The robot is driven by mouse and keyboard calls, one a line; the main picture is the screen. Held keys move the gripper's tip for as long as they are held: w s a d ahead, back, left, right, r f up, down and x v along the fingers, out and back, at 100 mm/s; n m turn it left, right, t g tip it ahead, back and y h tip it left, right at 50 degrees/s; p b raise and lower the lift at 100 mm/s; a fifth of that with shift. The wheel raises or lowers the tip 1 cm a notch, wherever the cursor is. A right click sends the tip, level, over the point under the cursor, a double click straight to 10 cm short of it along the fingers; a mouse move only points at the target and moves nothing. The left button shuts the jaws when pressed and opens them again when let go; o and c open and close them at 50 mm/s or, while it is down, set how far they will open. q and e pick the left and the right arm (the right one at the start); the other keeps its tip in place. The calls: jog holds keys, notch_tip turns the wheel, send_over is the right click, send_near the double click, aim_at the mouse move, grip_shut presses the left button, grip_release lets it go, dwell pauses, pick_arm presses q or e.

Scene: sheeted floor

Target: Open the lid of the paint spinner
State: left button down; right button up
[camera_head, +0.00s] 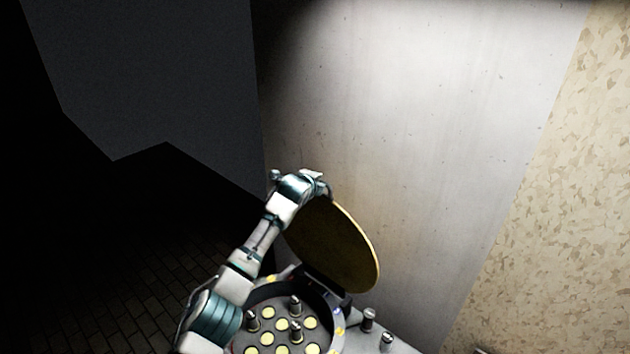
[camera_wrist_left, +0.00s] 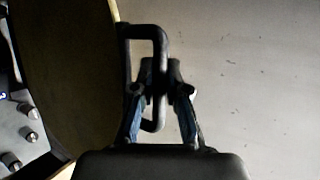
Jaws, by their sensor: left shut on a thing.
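The paint spinner (camera_head: 341,318) stands at the bottom of the head view, its round drum open from above, with several yellow discs and a few metal posts inside. Its round yellowish lid (camera_head: 335,246) is raised and tilted up at the back of the drum. In the left wrist view the lid (camera_wrist_left: 62,75) fills the left side, with a dark bracket-shaped handle (camera_wrist_left: 146,30) on its edge. My left gripper (camera_wrist_left: 161,92) is shut on this handle. In the head view the left gripper (camera_head: 322,186) is at the lid's upper edge. My right gripper is not in view.
Metal knobs (camera_head: 369,316) stand on the spinner's grey top to the right of the drum. A pale wall (camera_head: 420,130) rises close behind the lid. A speckled beige surface (camera_head: 570,200) is at the right. Dark brick-patterned floor (camera_head: 130,310) lies at the left.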

pick_arm(q)
jog(key=shift+s+d+f, duration=0.15)
jog(key=shift+d+f, duration=0.05)
jog(key=shift+f, duration=0.25)
jog(key=c, duration=1.6)
grip_release()
jog(key=shift+c, duration=0.2)
jog(key=o, duration=0.4)
jog(key=shift+o, duration=0.3)
jog(key=shift+w+d, duration=0.25)
jog(key=shift+d, duration=0.1)
jog(key=shift+d+r, duration=0.2)
jog(key=v, duration=1.1)
jog(key=shift+s+d, duration=0.15)
jog(key=shift+s, duration=0.2)
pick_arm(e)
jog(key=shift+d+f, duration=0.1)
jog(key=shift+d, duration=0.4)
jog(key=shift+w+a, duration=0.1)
